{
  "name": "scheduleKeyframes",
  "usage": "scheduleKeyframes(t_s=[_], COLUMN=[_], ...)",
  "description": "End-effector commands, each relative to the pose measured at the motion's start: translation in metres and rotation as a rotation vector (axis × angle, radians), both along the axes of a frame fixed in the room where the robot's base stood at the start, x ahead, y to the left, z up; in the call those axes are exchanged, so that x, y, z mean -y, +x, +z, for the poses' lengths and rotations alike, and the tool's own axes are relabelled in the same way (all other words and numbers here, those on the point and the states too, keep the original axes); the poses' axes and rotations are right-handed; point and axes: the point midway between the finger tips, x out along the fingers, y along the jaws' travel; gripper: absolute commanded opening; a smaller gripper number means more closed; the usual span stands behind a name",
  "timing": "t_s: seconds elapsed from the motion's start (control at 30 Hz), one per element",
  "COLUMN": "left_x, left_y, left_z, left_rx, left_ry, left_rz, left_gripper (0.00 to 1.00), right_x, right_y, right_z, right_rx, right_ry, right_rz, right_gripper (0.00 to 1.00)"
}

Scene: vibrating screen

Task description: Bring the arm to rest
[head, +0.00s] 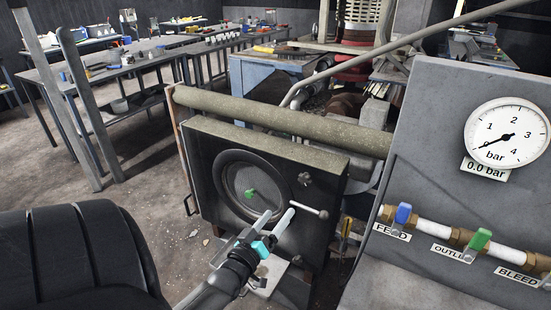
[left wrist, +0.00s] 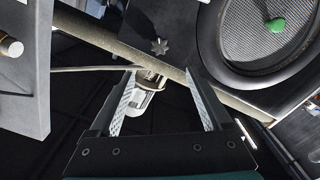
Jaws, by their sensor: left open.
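My left gripper (head: 278,212) reaches from the bottom of the head view to in front of a dark box-shaped housing (head: 205,170). Its two pale fingers are apart, with nothing seen between them. In the left wrist view the gripper (left wrist: 160,72) also shows spread fingers. Beyond them are a rail and a pale fitting. The round mesh screen (head: 232,192) with a black rim is on the housing front, with a green piece (head: 251,194) on it. Whether the fingers touch the housing cannot be told. My right gripper is not in view.
A grey panel at the right carries a pressure gauge (head: 507,134) near zero, a blue valve handle (head: 403,213) and a green one (head: 480,239). Benches stand behind; open floor lies at the left.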

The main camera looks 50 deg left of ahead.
Motion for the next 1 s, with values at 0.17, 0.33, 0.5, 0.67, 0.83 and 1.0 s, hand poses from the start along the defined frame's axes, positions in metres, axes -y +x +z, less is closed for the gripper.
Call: scheduleKeyframes(t_s=[0.17,0.33,0.5,0.67,0.83,1.0], left_x=[0.000,0.000,0.005,0.028,0.069,0.114], left_y=[0.000,0.001,-0.001,-0.014,-0.051,-0.107], left_z=[0.000,0.000,-0.019,-0.095,-0.201,-0.294], left_rx=[0.000,0.000,-0.044,-0.232,-0.513,-0.791], left_ry=[0.000,0.000,0.003,0.026,0.075,0.138], left_rz=[0.000,0.000,-0.007,-0.045,-0.135,-0.263], left_gripper=[0.83,0.83,0.83,0.83,0.83,0.83], right_x=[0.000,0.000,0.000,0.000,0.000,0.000], right_y=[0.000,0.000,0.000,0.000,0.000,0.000], right_z=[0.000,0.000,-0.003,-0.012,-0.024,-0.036], right_rx=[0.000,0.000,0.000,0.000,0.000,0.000], right_ry=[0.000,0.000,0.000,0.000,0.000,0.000], right_rz=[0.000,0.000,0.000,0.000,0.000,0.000], right_gripper=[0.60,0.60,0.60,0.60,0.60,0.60])
